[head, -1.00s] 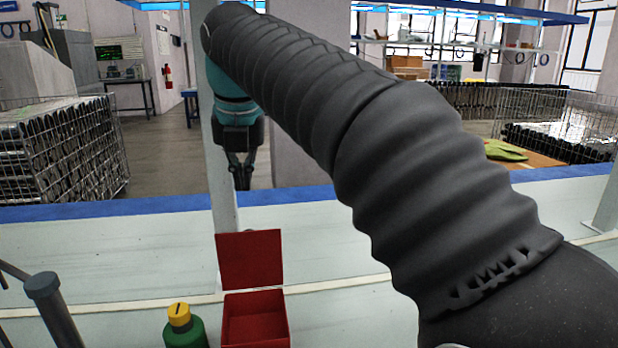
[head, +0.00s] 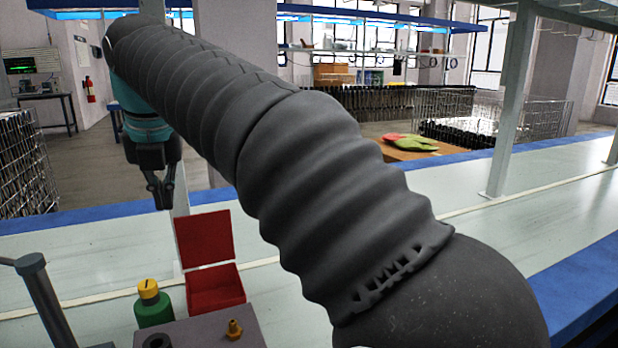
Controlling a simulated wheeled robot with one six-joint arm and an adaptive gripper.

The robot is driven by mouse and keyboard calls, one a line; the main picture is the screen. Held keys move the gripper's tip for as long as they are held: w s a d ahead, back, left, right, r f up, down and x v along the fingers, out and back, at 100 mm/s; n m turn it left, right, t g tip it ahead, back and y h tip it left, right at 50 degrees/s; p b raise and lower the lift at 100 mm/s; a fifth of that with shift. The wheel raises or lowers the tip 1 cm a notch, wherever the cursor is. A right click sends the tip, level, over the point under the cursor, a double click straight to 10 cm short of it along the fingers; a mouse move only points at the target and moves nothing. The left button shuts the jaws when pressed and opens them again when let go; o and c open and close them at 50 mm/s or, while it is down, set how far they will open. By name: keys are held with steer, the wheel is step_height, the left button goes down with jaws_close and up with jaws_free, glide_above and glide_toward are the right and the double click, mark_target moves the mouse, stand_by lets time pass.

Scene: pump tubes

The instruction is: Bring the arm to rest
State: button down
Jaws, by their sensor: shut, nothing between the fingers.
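My gripper (head: 162,193) hangs at the end of my dark, ribbed arm in the upper left of the head view. It points down, shut and empty, above the far part of the pale workbench (head: 400,235). It appears above and slightly left of the open red box (head: 214,288) and is apart from it. My arm runs across the picture from lower right to upper left and hides much of the middle of the bench.
A green bottle with a yellow cap (head: 153,305) stands left of the red box. A brass fitting (head: 234,329) sits on a grey block (head: 200,335) in front. A post (head: 510,100) rises from the bench at right. Wire cages stand beyond the bench.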

step_height(320, 180, down, 7)
steer(key=m, duration=1.3)
steer(key=d+f+m, duration=0.2)
steer(key=d+m, duration=0.1)
steer(key=m, duration=0.1)
steer(key=s+d+f+m, duration=0.1)
steer(key=d+f+m, duration=0.1)
steer(key=d+m, duration=0.2)
steer(key=s+d+f+m, duration=0.1)
steer(key=d+f+m, duration=0.1)
steer(key=d+m, duration=0.2)
steer(key=shift+d+f, duration=0.15)
steer(key=shift+f, duration=0.2)
steer(key=s+d+f+m, duration=0.3)
steer(key=s+d+m, duration=0.1)
steer(key=d, duration=0.3)
steer(key=s+d+f+m, duration=0.4)
steer(key=d, duration=0.4)
steer(key=s+d+f+m+t+h, duration=0.1)
steer(key=s+d+f+m, duration=0.3)
steer(key=d, duration=0.4)
steer(key=shift+s+m, duration=0.3)
steer(key=shift+s, duration=0.05)
steer(key=d, duration=0.1)
steer(key=s+d+r+m, duration=0.1)
steer(key=s+d+m+t+h, duration=0.1)
steer(key=d, duration=0.1)
steer(key=shift+r, duration=0.2)
steer(key=shift+a, duration=0.1)
